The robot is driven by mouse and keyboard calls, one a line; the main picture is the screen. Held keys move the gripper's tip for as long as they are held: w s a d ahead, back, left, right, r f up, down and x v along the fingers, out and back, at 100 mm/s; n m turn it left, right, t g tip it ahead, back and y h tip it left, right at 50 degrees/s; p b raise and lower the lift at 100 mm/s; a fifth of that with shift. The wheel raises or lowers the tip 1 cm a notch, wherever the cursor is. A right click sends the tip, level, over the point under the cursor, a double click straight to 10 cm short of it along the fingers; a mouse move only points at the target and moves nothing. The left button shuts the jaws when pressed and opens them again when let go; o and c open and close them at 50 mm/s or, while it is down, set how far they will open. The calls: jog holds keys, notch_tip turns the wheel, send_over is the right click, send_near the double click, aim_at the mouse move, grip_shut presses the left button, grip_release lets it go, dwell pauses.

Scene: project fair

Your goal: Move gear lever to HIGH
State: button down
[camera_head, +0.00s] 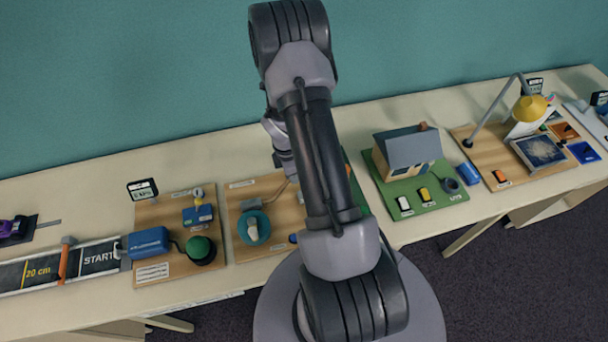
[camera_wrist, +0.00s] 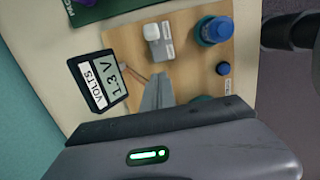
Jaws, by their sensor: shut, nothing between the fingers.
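I cannot pick out a gear lever with certainty in either view, nor a HIGH mark. In the wrist view, my gripper (camera_wrist: 158,80) is shut and empty, its grey fingers together above a wooden board (camera_wrist: 190,65). Past the fingers, that board carries a small white block (camera_wrist: 153,33) with a grey part beside it, a round blue-and-teal piece (camera_wrist: 213,30) and a blue knob (camera_wrist: 222,69). The fingers hide part of the board, and I cannot tell whether they touch anything. In the head view, my arm hides the gripper and the middle of the table.
A meter reading 1.3 V (camera_wrist: 98,82) stands close left of the fingers. On the long table (camera_head: 90,190) are a board with a green dome (camera_head: 200,250), a board with a teal bowl (camera_head: 253,228), a model house (camera_head: 405,152) and a yellow lamp (camera_head: 530,107). The table's back strip is mostly clear.

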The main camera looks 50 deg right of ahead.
notch_tip(320, 180, up, 10)
jog(key=shift+s+d+p, duration=0.25)
jog(key=shift+d+p, duration=0.15)
jog(key=shift+p, duration=0.05)
